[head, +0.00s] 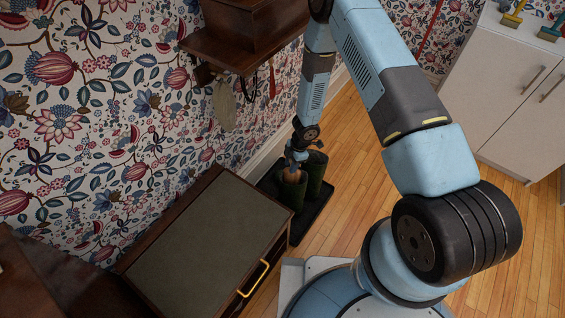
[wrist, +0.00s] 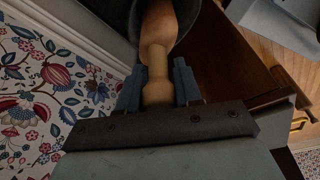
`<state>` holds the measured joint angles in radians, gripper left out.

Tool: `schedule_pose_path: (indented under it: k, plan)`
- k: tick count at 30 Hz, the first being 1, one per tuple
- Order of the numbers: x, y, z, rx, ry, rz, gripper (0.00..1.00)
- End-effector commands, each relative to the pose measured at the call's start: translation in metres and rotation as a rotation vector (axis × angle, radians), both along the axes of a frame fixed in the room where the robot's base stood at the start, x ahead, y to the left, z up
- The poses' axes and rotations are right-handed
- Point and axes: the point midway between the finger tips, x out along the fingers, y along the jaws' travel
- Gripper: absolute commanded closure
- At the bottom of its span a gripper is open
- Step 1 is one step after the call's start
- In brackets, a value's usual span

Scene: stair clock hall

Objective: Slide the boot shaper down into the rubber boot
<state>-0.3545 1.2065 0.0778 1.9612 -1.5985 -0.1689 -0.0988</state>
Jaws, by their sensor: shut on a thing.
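The boot shaper (wrist: 158,28) is a pale wooden form with a narrow neck, seen in the wrist view. My gripper (wrist: 157,72) is shut on its neck, one blue finger on each side. The shaper's far part is inside the dark opening of the rubber boot (wrist: 190,14); how deep it sits is hidden. In the head view, my gripper (head: 296,160) is above the nearer dark green boot (head: 289,195), with the shaper's wood (head: 292,177) showing at its top. A second green boot (head: 317,170) stands upright beside it.
Both boots stand on a black tray (head: 312,217) by the wall. A wooden cabinet with a green-grey top (head: 205,245) is close on the left. A wooden shelf (head: 235,50) with hanging things juts out above. Wood floor (head: 345,150) is clear to the right.

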Motion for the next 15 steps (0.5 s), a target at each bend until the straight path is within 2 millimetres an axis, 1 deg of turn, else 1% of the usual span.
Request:
schedule_pose_path:
  k: [1,8,15]
  plan:
    - [0.0001,0.0001,-0.0002,0.000,0.000,0.000,0.63]
    - [-0.0001,-0.0001,-0.0001,0.000,0.000,0.000,0.41]
    - [-0.0001,-0.0001,0.0002,0.000,0.000,-0.001,0.40]
